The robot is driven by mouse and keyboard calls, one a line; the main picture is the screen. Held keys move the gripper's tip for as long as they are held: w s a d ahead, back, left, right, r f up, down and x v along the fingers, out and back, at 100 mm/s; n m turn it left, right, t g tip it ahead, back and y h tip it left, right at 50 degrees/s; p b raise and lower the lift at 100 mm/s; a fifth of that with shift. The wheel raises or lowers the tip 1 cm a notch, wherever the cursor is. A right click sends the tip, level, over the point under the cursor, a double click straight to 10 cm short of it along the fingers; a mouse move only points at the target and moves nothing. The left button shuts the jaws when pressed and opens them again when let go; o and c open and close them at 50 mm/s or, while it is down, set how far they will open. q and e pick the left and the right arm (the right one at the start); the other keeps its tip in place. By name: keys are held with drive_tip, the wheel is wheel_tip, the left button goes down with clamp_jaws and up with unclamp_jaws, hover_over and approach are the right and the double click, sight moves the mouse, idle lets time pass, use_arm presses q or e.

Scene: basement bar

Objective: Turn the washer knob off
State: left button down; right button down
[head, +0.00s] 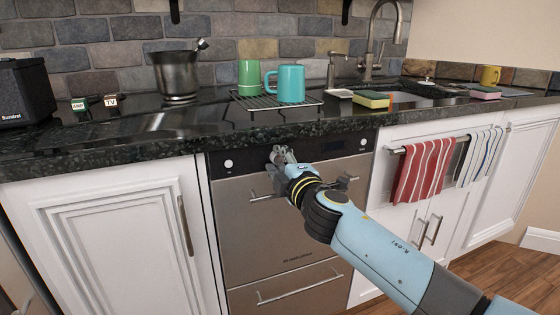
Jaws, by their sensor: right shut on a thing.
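The washer (285,215) is a steel-fronted appliance under the counter, with a dark control panel (325,150) along its top. My right gripper (283,155) is at the middle-left of this panel, shut on the washer knob, which the fingers mostly hide. I cannot tell which way the knob is turned. A small white round control (228,163) shows on the panel to the left of the gripper, and another (362,142) near its right end. My left gripper is not in view.
The dark counter (140,138) overhangs just above my right gripper. It holds a pot (176,75), a rack with a green cup (250,76) and a teal mug (291,83), and a sponge (371,99). A red striped towel (424,170) hangs on the right. The washer's handles stick out below.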

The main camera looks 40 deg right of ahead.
drive_tip(key=shift+n, duration=0.6)
drive_tip(key=shift+f+n, duration=0.1)
drive_tip(key=shift+n, duration=0.2)
drive_tip(key=c, duration=1)
unclamp_jaws()
drive_tip(key=shift+a, duration=0.1)
